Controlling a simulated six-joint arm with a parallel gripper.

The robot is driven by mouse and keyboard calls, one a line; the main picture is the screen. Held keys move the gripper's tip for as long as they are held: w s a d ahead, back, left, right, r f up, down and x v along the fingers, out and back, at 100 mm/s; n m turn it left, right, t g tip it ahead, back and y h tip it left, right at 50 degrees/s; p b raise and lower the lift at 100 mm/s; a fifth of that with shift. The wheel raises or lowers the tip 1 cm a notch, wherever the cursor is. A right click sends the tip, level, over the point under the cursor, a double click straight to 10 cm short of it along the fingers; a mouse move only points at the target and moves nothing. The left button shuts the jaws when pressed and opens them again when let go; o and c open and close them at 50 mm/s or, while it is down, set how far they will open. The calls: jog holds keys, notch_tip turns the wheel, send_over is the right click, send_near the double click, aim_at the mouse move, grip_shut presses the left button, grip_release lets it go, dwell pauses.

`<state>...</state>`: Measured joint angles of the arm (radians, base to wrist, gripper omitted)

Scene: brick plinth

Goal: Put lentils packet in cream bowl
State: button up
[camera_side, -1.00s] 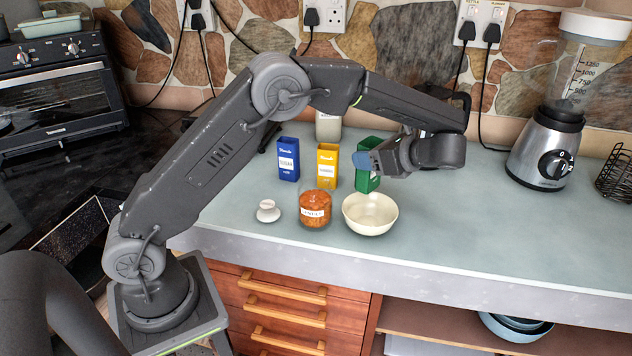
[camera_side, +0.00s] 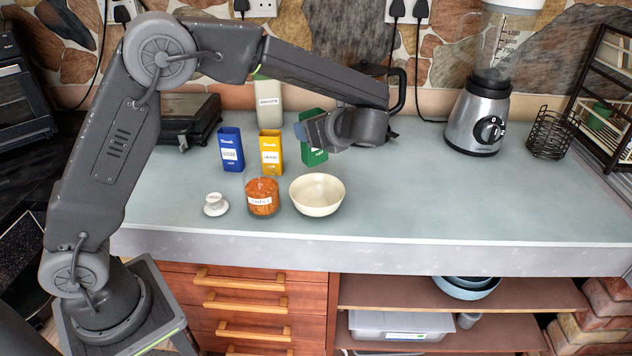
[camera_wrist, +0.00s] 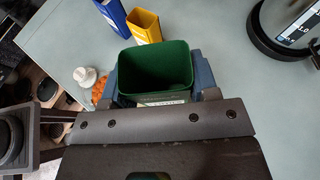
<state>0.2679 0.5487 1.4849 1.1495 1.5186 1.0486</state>
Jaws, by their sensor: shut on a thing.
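My gripper (camera_side: 308,131) is shut on an open-topped green packet (camera_side: 315,155), which is upright and slightly above the counter. The wrist view shows the green packet (camera_wrist: 165,62) between my blue fingers; its label is partly hidden and unreadable. The cream bowl (camera_side: 317,203) stands empty on the counter, in front of the packet in the side view. The bowl is hidden in the wrist view. A yellow packet (camera_side: 271,142) and a blue packet (camera_side: 231,142) stand to the left. I cannot read for certain which packet is labelled lentils.
A pale canister (camera_side: 269,95) is behind the packets. A blender (camera_side: 476,120) stands right. The counter (camera_side: 420,200) right of the bowl is clear.

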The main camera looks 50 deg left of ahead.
jog(key=s+d+r+m+t+h, duration=0.15)
jog(key=d+m+t+h, duration=0.25)
jog(key=m+t, duration=0.4)
jog(key=f, duration=0.6)
jog(key=s+f, duration=0.1)
jog(key=f, duration=0.2)
jog(key=shift+a+f, duration=0.15)
jog(key=shift+f, duration=0.1)
jog(key=shift+f, duration=0.25)
jog(key=shift+f, duration=0.35)
jog(key=o, duration=1)
